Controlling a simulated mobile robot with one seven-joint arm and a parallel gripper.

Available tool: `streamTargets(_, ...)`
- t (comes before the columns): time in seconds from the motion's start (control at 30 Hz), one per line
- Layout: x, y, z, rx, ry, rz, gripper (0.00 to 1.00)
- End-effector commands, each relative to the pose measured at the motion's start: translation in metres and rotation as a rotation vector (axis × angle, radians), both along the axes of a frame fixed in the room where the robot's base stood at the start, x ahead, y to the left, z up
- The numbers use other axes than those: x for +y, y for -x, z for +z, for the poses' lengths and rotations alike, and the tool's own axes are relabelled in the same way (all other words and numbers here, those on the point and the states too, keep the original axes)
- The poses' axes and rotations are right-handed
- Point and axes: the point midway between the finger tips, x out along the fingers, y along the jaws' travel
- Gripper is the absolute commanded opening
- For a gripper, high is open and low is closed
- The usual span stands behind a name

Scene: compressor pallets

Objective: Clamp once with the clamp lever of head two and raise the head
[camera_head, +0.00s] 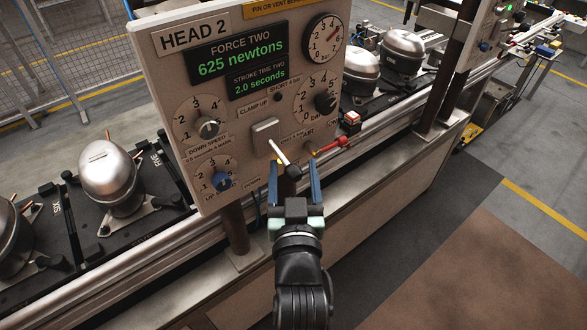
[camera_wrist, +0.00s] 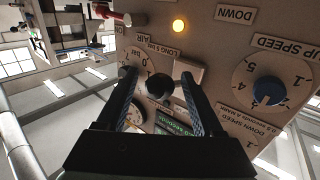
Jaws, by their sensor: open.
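The HEAD 2 panel (camera_head: 240,95) fills the upper middle of the head view. Its clamp lever (camera_head: 279,151) is a pale rod that slants down and right from a square plate (camera_head: 265,132) under the CLAMP UP label, ending in a black ball knob (camera_head: 293,172). My gripper (camera_head: 293,168) is open in front of the panel, with one blue finger on each side of the knob. In the wrist view, the knob (camera_wrist: 160,87) sits between the spread fingertips of my gripper (camera_wrist: 158,74), with a gap visible on both sides. The pressing head itself is not identifiable.
A red-handled lever (camera_head: 333,146) projects close to the right of my gripper. A blue knob (camera_head: 222,181) is at the panel's lower left. An amber lamp (camera_wrist: 179,26) is lit. Silver compressors (camera_head: 108,178) stand on pallets along the conveyor. The floor at right is clear.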

Motion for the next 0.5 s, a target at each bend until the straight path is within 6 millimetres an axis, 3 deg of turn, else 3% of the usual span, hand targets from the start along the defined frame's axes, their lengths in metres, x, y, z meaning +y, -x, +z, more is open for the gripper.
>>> streamTargets(0.23, 0.0000, -0.0005, -0.0005, 0.001, 0.000, 0.000, 0.69)
streamTargets(0.5, -0.0004, -0.0003, -0.0002, 0.000, 0.000, -0.001, 0.20)
